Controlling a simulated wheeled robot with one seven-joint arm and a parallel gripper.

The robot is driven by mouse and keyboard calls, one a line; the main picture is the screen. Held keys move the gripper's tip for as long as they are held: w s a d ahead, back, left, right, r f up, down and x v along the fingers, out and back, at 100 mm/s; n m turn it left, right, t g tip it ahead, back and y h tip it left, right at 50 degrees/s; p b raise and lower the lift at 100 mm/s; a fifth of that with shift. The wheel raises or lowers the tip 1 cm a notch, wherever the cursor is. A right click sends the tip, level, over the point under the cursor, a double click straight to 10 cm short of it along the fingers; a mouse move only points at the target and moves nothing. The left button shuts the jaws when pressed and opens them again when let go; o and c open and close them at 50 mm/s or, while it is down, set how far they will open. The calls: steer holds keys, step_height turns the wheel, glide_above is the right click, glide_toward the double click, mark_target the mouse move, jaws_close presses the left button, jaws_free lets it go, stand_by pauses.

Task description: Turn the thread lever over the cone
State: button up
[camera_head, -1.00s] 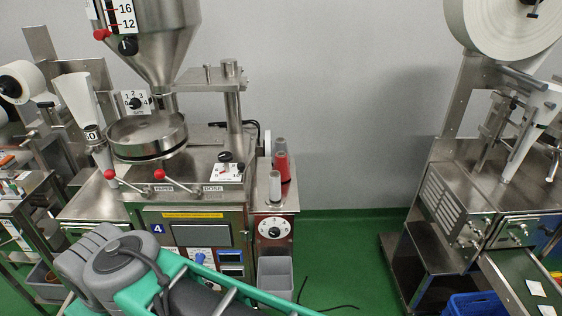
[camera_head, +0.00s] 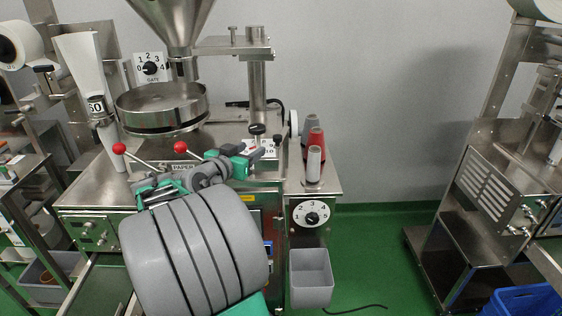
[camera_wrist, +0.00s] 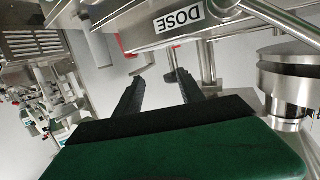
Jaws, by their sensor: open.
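Two red-ball levers, one at the left (camera_head: 119,148) and one nearer the middle (camera_head: 180,146), stand on the machine front, left of the cones. My gripper (camera_wrist: 160,78) is open and empty in the wrist view, beside the panel marked DOSE (camera_wrist: 180,17). My arm hides part of the machine front in the head view.
A round steel pan (camera_head: 160,106) sits under the hopper, left of my gripper. A numbered dial (camera_head: 311,213) and a grey bin (camera_head: 310,277) are below the cones. A second machine (camera_head: 490,190) stands at the right, with green floor between.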

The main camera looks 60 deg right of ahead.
mark_target(276, 141)
steer(key=s+d, duration=0.1)
steer(key=s+d+m+g+h, duration=0.1)
steer(key=s+d, duration=0.1)
steer(key=s+d+r+g+h, duration=0.1)
steer(key=d, duration=0.1)
steer(key=shift+s+m, duration=0.3)
steer(key=shift+s, duration=0.05)
steer(key=d, duration=0.2)
steer(key=d+p, duration=0.1)
steer(key=d, duration=0.1)
steer(key=d+p, duration=0.1)
steer(key=d, duration=0.1)
steer(key=shift+s+d+f, duration=0.15)
steer(key=shift+s+d, duration=0.05)
steer(key=shift+s, duration=0.1)
jaws_close()
steer(key=shift+w, duration=0.1)
stand_by(0.3)
